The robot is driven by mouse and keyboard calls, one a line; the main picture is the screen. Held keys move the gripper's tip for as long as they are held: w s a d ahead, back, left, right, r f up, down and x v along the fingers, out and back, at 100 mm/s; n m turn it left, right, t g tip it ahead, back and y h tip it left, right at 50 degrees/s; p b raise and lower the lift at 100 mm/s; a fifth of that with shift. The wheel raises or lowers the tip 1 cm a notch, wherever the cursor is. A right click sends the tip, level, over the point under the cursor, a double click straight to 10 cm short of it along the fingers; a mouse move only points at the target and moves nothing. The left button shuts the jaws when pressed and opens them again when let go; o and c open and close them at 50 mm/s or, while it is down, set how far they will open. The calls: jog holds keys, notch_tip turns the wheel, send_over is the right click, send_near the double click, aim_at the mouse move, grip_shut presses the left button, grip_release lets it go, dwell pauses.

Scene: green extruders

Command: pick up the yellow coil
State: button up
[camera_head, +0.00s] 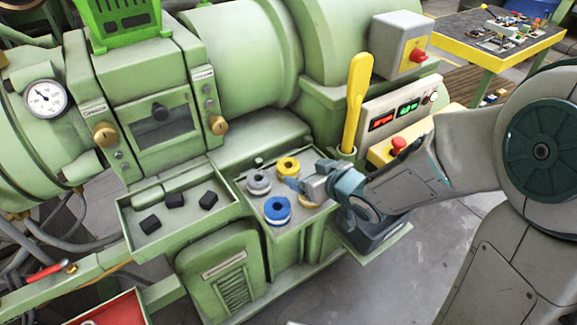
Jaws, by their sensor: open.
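The yellow coil (288,166) lies on the green machine's tray, at its back right beside a grey coil (258,182). A blue coil (277,209) lies nearer the front. My gripper (298,190) reaches in from the right, low over the tray. It is open, just in front of the yellow coil and to the right of the blue coil. Part of a tan or yellowish round thing (307,203) shows under the gripper, which hides the rest. I cannot tell whether the gripper touches anything.
A shallow green tray (180,226) with black blocks is at the left. A yellow lever (356,95) stands behind my gripper, near a control panel (400,112) and a red button (398,145). A yellow-edged table (490,62) stands far right.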

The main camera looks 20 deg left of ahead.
aim_at(290, 166)
jog(key=shift+a+r+x, duration=0.1)
jog(key=shift+x, duration=1.75)
jog(key=shift+a+r+x, duration=0.1)
jog(key=shift+a+x, duration=0.05)
jog(key=shift+x, duration=1.75)
jog(key=shift+s+d, duration=0.1)
jog(key=shift+s, duration=0.05)
jog(key=c, duration=1.2)
